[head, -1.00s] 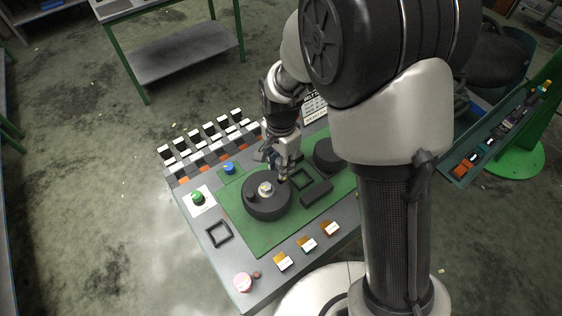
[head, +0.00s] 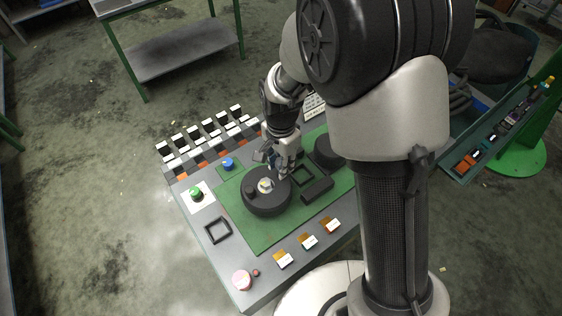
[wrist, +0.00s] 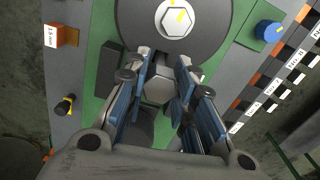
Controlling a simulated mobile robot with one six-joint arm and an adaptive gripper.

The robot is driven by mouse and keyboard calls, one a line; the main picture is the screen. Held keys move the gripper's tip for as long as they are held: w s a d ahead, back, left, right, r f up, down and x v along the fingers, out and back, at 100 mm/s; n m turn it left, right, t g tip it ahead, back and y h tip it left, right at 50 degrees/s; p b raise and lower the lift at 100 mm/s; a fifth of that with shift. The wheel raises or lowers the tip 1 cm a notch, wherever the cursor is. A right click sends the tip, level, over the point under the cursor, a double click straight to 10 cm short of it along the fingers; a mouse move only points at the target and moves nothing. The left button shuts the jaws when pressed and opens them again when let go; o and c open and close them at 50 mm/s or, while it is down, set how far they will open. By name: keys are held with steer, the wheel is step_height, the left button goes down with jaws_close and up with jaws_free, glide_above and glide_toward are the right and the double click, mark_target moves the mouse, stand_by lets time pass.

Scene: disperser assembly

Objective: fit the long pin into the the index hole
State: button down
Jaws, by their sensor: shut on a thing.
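My gripper (wrist: 159,82) is shut on a grey hexagonal-headed part, which I take for the long pin (wrist: 158,89). Its shaft is hidden below the head. The round dark disc (wrist: 205,45) lies just beyond the fingertips in the wrist view, with a white hexagonal piece (wrist: 173,20) marked yellow at its middle. In the head view my gripper (head: 283,172) is over the back right rim of the disc (head: 268,207). The pin is too small to make out there. I cannot make out the index hole; the gripper and pin may cover it.
The disc sits on a green mat (head: 252,233) on the bench. A blue knob (head: 228,163) and several labelled blocks stand around the edges.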

steer(key=shift+f+b, duration=1.45)
steer(key=shift+f, duration=0.6)
steer(key=shift+r, duration=0.25)
steer(key=shift+r+p, duration=2.35)
steer(key=shift+r, duration=0.6)
steer(key=shift+f+b, duration=2.4)
steer(key=shift+f, duration=0.8)
steer(key=c, duration=1.3)
jaws_free()
